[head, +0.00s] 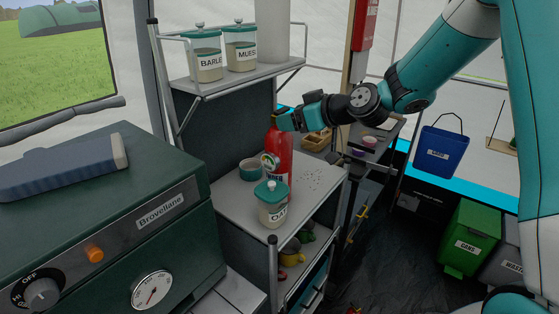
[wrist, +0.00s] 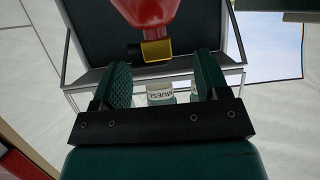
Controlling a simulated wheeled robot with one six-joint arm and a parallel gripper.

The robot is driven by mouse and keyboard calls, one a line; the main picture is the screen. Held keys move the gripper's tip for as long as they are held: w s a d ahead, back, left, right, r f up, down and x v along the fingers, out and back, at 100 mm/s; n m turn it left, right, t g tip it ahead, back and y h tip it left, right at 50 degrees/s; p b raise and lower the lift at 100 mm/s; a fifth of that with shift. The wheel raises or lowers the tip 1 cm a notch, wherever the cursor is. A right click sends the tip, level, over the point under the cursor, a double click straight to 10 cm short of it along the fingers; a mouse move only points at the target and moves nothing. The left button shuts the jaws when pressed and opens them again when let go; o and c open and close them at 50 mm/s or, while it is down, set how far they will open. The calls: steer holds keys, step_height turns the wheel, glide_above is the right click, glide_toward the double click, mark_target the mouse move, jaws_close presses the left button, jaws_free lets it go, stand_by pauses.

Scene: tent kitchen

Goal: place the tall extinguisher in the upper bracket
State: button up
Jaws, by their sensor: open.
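A red extinguisher (head: 279,165) with a partly hidden label stands upright on the counter of the middle cabinet. In the wrist view its red body (wrist: 152,12) shows at the top edge, with a black and yellow head (wrist: 157,50). My gripper (head: 282,124) is at the extinguisher's top in the head view. In the wrist view the two dark green fingers (wrist: 163,72) are spread apart, and the extinguisher's head lies just beyond their tips. Nothing is held. A red panel (head: 364,25) is on a wooden post at the upper right; I cannot make out a bracket on it.
The shelf above (head: 215,88) holds two labelled jars. A dark green oven (head: 110,215) fills the left. Bins (head: 470,235) stand at the right.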

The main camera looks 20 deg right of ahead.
steer(key=p+x, duration=0.3)
steer(key=x, duration=0.1)
steer(key=shift+w+f, duration=0.1)
steer(key=shift+w, duration=0.25)
steer(key=shift+w+a+f, duration=0.2)
steer(key=shift+w+f, duration=0.05)
steer(key=shift+w, duration=0.05)
steer(key=shift+c, duration=0.2)
steer(key=shift+f, duration=0.1)
jaws_close()
